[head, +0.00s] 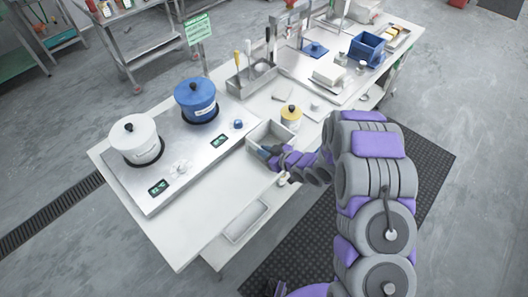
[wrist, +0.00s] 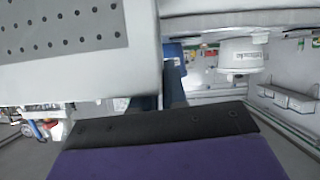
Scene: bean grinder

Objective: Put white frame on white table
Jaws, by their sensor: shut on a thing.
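The white frame (head: 258,132), a box-like piece with raised pale walls, is at the right side of the white table (head: 195,232), beside the hot plate. My gripper (head: 267,151) is at its near side, with its blue fingers shut on it. In the wrist view, a large pale body with a dotted grey panel (wrist: 65,30) fills the upper left, close to the fingers (wrist: 160,95); it seems to be the frame. I cannot tell whether the frame touches the tabletop. My fingers hide part of its near wall.
A hot plate (head: 150,197) carries a white pot (head: 135,140) and a blue pot (head: 195,100). A yellow jar (head: 291,114) stands just right of the frame. A utensil holder (head: 252,80) is behind. The front left tabletop is clear.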

